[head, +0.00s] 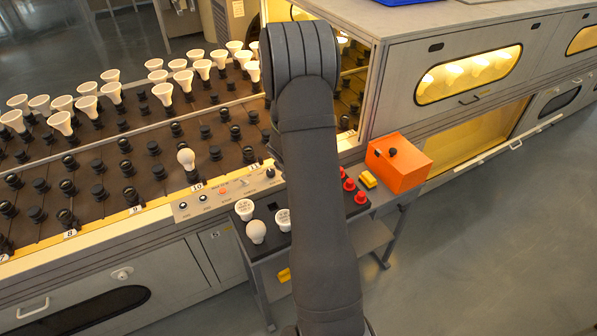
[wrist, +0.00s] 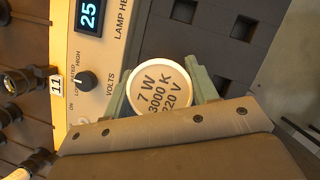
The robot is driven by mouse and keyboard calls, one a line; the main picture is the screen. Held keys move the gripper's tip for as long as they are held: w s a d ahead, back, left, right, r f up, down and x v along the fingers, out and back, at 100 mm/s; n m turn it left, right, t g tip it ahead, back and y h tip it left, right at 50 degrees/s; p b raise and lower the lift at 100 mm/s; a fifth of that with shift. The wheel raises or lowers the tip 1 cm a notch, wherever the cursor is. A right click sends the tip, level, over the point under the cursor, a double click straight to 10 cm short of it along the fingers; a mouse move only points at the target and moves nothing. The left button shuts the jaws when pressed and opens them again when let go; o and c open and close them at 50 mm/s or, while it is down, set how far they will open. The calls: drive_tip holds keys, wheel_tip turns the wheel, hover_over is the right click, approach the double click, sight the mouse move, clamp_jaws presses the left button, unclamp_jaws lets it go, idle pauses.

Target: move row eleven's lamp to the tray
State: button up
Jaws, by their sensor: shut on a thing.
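In the wrist view a round lamp base (wrist: 159,90) faces the camera, printed 7 W, 3000 K, 220 V. My gripper (wrist: 161,96) is shut on this lamp, with a green finger on either side. The lamp's bulb is hidden below its base. The dark tray (wrist: 213,52) with square holes lies beyond and beside the lamp; I cannot tell whether the lamp touches it. The row 11 label (wrist: 56,85) is to the left. In the head view my arm hides the gripper and held lamp. The tray (head: 272,241) there carries several white lamps (head: 256,232).
The rack (head: 110,150) holds many sockets and lamps, with one bulb (head: 186,160) standing at row 10. A control panel (wrist: 85,60) with a lit display and a knob borders the tray.

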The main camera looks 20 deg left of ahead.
drive_tip(key=shift+f, duration=0.4)
drive_tip(key=shift+f, duration=0.2)
drive_tip(key=shift+f, duration=1.85)
drive_tip(key=o, duration=1.1)
drive_tip(key=shift+c, duration=0.2)
drive_tip(key=v, duration=1.7)
drive_tip(key=shift+r, duration=0.25)
drive_tip(key=shift+f, duration=0.1)
drive_tip(key=x, duration=1.7)
drive_tip(key=shift+f, duration=0.15)
